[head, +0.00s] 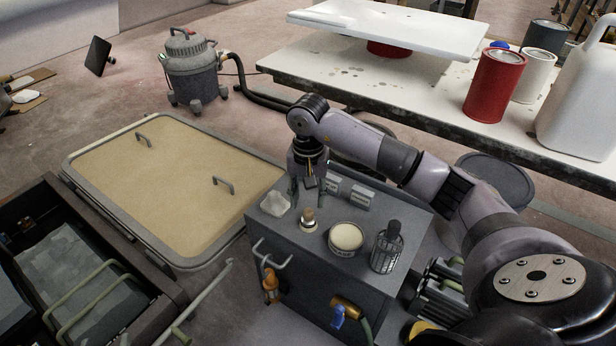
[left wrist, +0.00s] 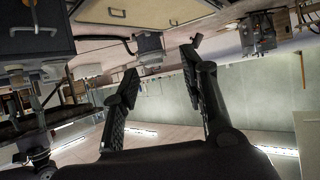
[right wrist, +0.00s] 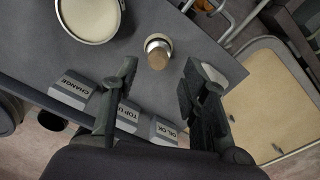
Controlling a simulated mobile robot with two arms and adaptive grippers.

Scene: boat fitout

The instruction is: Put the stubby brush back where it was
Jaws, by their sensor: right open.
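The stubby brush (head: 308,218), a short piece with a round wooden end and a pale metal collar, stands upright on the grey cabinet top (head: 285,238). It also shows in the right wrist view (right wrist: 157,52), just beyond my fingertips. My right gripper (head: 308,193) is open, pointing down over the cabinet top, close to the brush. In the right wrist view its fingers (right wrist: 160,78) are apart with nothing between them. My left gripper (left wrist: 160,65) is open and empty in the left wrist view, away from the cabinet. The brush's lower end is hard to make out.
A round tin (head: 346,237) and a dark caged bottle (head: 386,248) stand right of the brush. A whitish lump (head: 275,203) lies left. Label blocks reading CHANGE (right wrist: 72,90), TOP UP (right wrist: 127,115) and OIL OK (right wrist: 165,130) line one edge. A tan hatch (head: 180,190) lies left.

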